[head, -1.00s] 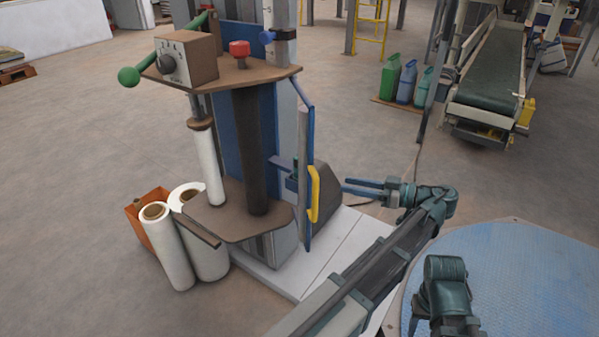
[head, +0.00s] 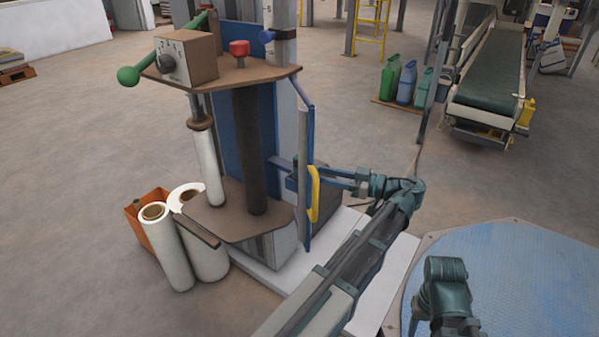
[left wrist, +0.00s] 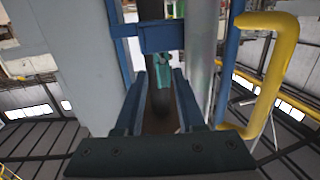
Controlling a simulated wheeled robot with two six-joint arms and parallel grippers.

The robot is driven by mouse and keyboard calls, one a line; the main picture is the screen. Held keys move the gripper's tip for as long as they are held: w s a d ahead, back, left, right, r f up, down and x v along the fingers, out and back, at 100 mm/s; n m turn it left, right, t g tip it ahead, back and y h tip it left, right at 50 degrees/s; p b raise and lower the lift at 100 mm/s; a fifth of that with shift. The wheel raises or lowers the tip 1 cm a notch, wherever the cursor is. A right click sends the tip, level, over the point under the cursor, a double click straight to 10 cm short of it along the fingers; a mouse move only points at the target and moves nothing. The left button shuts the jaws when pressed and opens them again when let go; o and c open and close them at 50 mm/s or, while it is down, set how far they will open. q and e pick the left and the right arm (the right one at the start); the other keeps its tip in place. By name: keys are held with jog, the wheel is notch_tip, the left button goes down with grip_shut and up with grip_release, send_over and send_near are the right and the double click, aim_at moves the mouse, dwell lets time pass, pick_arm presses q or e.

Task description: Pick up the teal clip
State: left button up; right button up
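The teal clip (left wrist: 163,68) shows in the left wrist view, small and upright under a blue bracket (left wrist: 168,37) of the sack filler. In the head view I cannot make it out clearly beside the blue bracket. My left gripper (head: 322,174) points left at the sack filler, near the yellow handle (head: 314,194). In the left wrist view the left gripper's fingers (left wrist: 160,78) are apart, with the clip between and just beyond their tips. No contact with the clip shows.
The yellow handle (left wrist: 272,70) and a grey post (left wrist: 202,60) stand close right of the fingers in the left wrist view. A grey column (left wrist: 75,60) is to their left. White film rolls (head: 170,247) stand on the floor left of the machine.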

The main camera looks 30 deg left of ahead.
pick_arm(q)
jog(key=shift+s+a, duration=0.2)
jog(key=shift+a, duration=1.1)
jog(key=shift+s+a, duration=0.2)
jog(key=shift+a, duration=1.1)
jog(key=shift+r, duration=0.1)
grip_shut()
